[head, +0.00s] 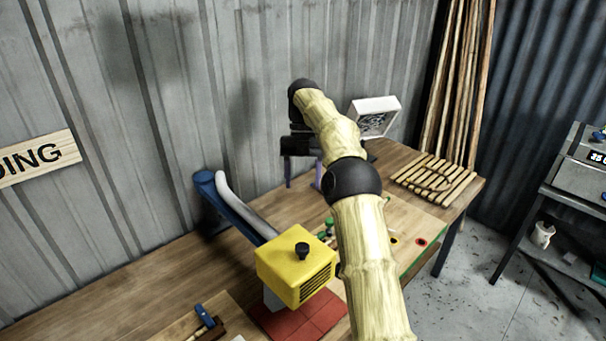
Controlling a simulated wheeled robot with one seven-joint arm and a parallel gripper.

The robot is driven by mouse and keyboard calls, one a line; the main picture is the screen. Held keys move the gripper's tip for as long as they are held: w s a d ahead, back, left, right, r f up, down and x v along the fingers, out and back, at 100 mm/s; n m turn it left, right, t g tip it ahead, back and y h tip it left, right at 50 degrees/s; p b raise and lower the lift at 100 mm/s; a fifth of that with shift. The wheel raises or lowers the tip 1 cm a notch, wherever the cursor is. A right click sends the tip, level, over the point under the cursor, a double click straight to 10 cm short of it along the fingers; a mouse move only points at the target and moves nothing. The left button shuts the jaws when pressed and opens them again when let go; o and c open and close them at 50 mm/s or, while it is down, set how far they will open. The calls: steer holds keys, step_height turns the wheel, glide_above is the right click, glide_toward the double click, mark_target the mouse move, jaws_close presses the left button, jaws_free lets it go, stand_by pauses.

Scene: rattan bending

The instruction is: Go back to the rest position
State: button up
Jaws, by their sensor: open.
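My arm reaches out over the wooden workbench (110,280) from the lower right of the head view. My gripper (304,182) is at the far end of the arm, near the grey wall. Its dark body shows left of my arm, with two purplish fingers pointing down. The fingers are apart and I see nothing between them. My arm partly covers the right finger and the bench behind it.
A yellow box (290,265) with a black knob stands over red tiles (305,318). A blue trough (225,205) leans beside it. A slatted wooden rack (436,180) and a white framed device (375,115) are at the right. A shelf unit (575,195) stands far right.

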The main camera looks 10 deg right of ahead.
steer(key=s+a+f+m+t+h+b, duration=0.15)
steer(key=s+f+m, duration=0.25)
steer(key=m, duration=0.4)
steer(key=s+a+f+m+t+b, duration=0.2)
steer(key=s+a+f+m+b, duration=0.1)
steer(key=s+f+m, duration=0.3)
steer(key=s+d+f+m+t+b, duration=0.1)
steer(key=s+f+m, duration=0.3)
steer(key=s+m, duration=0.5)
steer(key=s+d+f+m+t+b, duration=0.1)
steer(key=s+f+m, duration=0.3)
steer(key=s+m, duration=0.5)
steer(key=shift+d+f+m+t+b, duration=0.3)
steer(key=shift+f+m+t+b, duration=0.1)
steer(key=shift+t, duration=0.25)
